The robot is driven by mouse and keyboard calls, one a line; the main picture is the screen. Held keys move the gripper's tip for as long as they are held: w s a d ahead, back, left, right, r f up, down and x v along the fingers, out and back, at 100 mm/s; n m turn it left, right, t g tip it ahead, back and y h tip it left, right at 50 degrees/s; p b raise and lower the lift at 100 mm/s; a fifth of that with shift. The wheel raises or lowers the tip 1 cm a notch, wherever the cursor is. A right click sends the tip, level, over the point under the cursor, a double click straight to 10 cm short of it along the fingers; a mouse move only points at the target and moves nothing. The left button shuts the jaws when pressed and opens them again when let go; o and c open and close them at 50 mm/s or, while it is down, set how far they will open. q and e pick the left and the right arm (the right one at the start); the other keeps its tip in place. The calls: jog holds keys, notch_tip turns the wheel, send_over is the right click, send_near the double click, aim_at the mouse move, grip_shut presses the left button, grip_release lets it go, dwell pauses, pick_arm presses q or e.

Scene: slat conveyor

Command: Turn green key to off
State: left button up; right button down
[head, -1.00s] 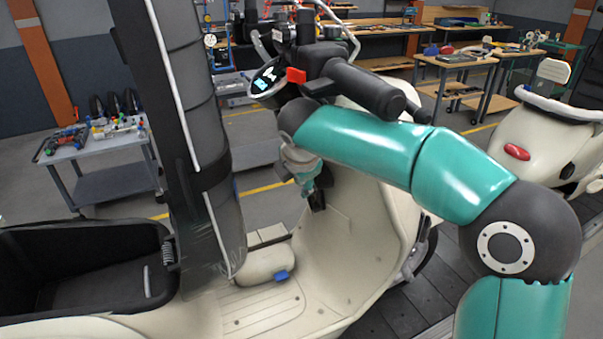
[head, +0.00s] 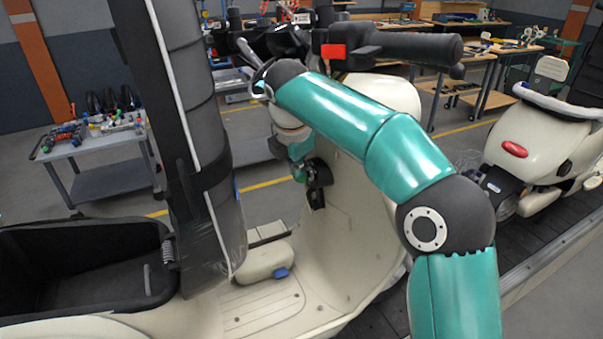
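The cream scooter (head: 340,240) stands in front of me, with its black handlebar grip (head: 410,45) and red switch (head: 333,51) at the top. My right arm reaches in from the lower right and bends down behind the handlebar. My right gripper (head: 316,188) is small and dark, close to the inner face of the front leg shield. Its fingers are partly hidden, and I cannot tell whether they are open or touch anything. I cannot make out the green key for sure; my teal wrist and forearm cover that area. My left gripper is not in view.
The raised black seat (head: 190,110) stands upright left of my wrist, above an open black storage bin (head: 90,265). A second scooter (head: 530,145) is at the right. A grey tool cart (head: 95,145) stands at the left, and workbenches are at the back.

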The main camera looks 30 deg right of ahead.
jog(key=c, duration=1.8)
grip_release()
jog(key=shift+f, duration=0.8)
jog(key=o, duration=0.4)
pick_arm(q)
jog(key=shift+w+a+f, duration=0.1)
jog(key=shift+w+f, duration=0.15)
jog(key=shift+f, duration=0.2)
pick_arm(e)
jog(key=shift+f+g, duration=0.1)
jog(key=shift+g, duration=0.2)
jog(key=shift+s, duration=0.1)
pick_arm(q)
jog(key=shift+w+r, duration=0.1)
pick_arm(e)
jog(key=v, duration=0.9)
jog(key=shift+d+r, duration=0.15)
jog(key=shift+r, duration=0.1)
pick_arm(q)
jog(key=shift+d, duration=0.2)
